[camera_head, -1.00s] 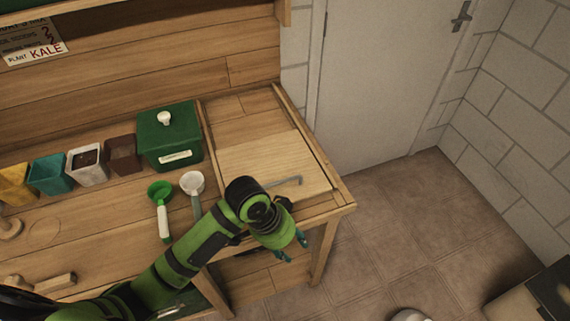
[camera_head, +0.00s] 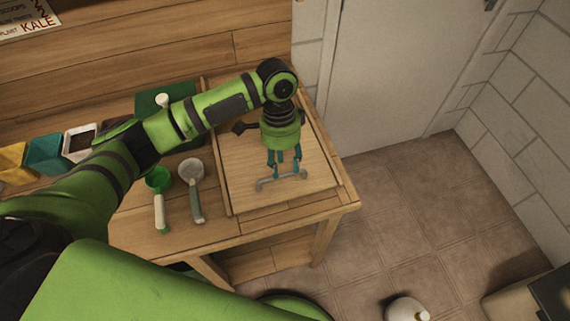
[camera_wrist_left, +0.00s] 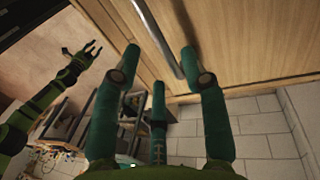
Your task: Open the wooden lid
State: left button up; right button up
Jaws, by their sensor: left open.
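The wooden lid (camera_head: 242,165) is a pale flat panel set in the right part of the workbench; I see no gap under it. A grey metal bar handle (camera_head: 265,186) is fixed near its front edge. My left gripper (camera_head: 283,170) points down over the lid, open, its fingertips right by the handle. In the left wrist view the lid (camera_wrist_left: 245,45) fills the top and the handle (camera_wrist_left: 157,38) runs between the spread fingers (camera_wrist_left: 160,62); contact cannot be told. My right gripper (camera_wrist_left: 82,52) shows at that view's left, fingers spread, away from the lid.
Left of the lid lie a green scoop (camera_head: 158,182) and a white scoop (camera_head: 190,172). A green box (camera_head: 151,102) stands behind them, partly hidden by my left arm. Several coloured pots, including a teal pot (camera_head: 45,155), stand further left. Open floor (camera_head: 420,210) lies right.

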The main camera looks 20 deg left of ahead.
pick_arm(q)
notch_tip(320, 180, down, 2)
jog(key=shift+s+d, duration=0.1)
jog(key=shift+f, duration=0.35)
grip_shut()
pick_arm(e)
jog(key=shift+w+d+r, duration=0.1)
jog(key=shift+w+r, duration=0.25)
jog(key=shift+w, duration=0.4)
